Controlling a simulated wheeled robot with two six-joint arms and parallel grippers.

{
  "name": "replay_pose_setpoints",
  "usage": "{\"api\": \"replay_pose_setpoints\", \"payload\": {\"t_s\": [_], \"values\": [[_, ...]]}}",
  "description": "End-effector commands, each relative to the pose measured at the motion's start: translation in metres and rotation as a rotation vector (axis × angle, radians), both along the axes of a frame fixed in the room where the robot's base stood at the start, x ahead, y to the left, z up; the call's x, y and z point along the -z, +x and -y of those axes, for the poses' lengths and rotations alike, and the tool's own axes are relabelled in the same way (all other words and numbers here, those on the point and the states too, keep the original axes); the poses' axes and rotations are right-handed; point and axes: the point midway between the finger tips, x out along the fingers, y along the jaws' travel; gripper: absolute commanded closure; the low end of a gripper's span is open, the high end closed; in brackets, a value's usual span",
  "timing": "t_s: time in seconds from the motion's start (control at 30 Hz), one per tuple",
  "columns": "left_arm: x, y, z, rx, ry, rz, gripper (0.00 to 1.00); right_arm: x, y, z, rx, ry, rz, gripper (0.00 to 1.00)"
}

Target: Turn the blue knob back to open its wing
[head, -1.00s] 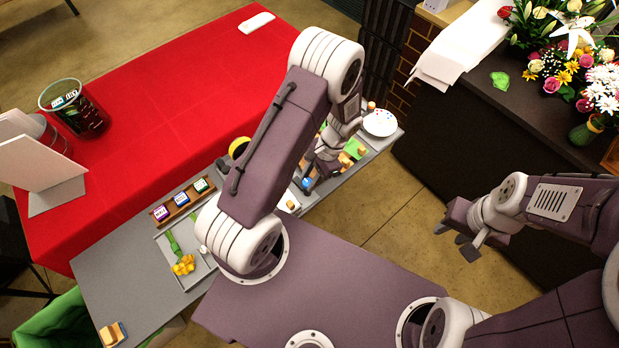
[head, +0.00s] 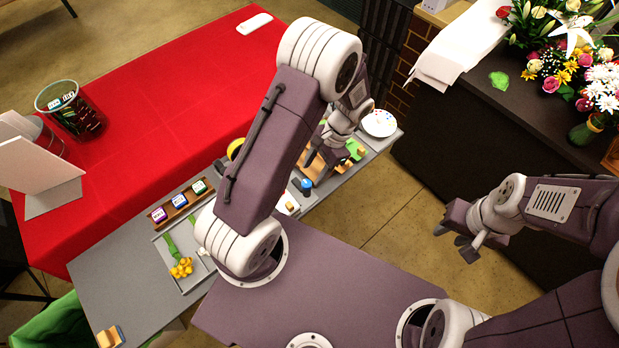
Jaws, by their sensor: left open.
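The blue knob (head: 306,185) stands on the grey bench in the head view, just right of my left upper arm. It is small, and I cannot make out how far it is turned. My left gripper (head: 321,171) is open, above and slightly right of the knob in the picture and apart from it. A wooden piece (head: 312,168) shows by its fingers. The wing cannot be clearly told from the other parts, and my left arm hides part of the bench. My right gripper (head: 452,243) hangs empty over the floor at the right, its fingers apparently apart.
A green piece (head: 353,151) and a white plate (head: 379,123) lie at the bench's far end. A rack of labelled blocks (head: 180,201) and a tray with yellow flowers (head: 181,268) are at left. A red table (head: 150,110) lies behind. Flowers (head: 570,65) stand on the dark counter.

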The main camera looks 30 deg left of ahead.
Motion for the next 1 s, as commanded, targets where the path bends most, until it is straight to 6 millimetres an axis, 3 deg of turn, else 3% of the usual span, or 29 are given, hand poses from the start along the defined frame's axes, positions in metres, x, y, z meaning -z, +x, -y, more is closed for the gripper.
{"api": "replay_pose_setpoints", "payload": {"t_s": [0.1, 0.27, 0.8, 0.9, 1.0], "values": [[-0.020, 0.008, 0.006, 0.001, -0.001, 0.005, 0.50, 0.005, 0.000, 0.000, 0.000, 0.000, 0.000, 0.64], [-0.035, 0.012, 0.009, 0.000, 0.000, 0.001, 0.50, 0.006, 0.000, 0.000, 0.000, 0.000, 0.000, 0.64], [-0.036, 0.014, 0.007, -0.007, -0.001, 0.005, 0.50, 0.008, 0.000, 0.000, 0.000, 0.000, 0.000, 0.64], [-0.056, 0.023, 0.000, -0.037, -0.013, 0.079, 0.50, 0.016, 0.000, 0.000, 0.000, 0.000, 0.000, 0.64], [-0.078, -0.002, -0.008, -0.117, -0.051, 0.159, 0.50, 0.027, 0.000, 0.000, 0.000, 0.000, 0.000, 0.64]]}}
